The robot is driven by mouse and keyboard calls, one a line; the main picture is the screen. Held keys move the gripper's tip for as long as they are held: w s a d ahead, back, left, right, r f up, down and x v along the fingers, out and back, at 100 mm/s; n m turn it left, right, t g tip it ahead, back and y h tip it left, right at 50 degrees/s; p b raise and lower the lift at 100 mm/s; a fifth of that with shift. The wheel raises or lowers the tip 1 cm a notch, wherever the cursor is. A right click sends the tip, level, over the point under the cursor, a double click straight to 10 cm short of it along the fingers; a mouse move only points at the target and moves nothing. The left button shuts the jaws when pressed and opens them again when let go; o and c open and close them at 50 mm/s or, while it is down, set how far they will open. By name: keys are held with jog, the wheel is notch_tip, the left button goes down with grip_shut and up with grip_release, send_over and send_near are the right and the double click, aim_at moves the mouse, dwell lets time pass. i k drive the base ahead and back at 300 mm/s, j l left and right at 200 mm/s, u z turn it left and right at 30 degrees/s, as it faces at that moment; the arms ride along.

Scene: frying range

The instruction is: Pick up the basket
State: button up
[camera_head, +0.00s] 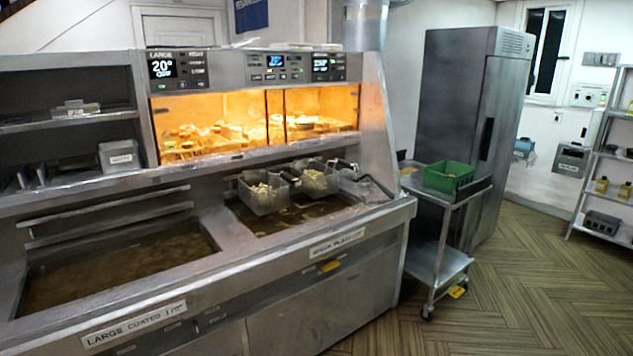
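Two wire fry baskets hang side by side over the right oil vat (290,215) of the frying range. The left basket (264,196) and the right basket (314,182) both hold pale yellow food. Their dark handles point to the right and back; the left basket's handle partly crosses the right basket. I cannot tell which basket the task means. A green basket-like crate (449,177) sits on a metal trolley to the right of the range. My gripper is not in view.
The left oil vat (120,260) has no basket in it. A lit warming cabinet (255,122) stands behind the vats. The trolley (440,262) stands between the range and a tall steel fridge (470,130). The wooden floor (530,290) at the right front is clear.

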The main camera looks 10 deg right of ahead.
aim_at(318, 180)
jog(key=i+l+u, duration=0.25)
jog(key=i+l, duration=0.25)
jog(key=i+l+u, duration=0.25)
jog(key=i+l, duration=0.35)
jog(key=i+l+u, duration=0.25)
jog(key=i+l, duration=0.2)
jog(key=l, duration=0.25)
jog(key=i+l+u, duration=0.7)
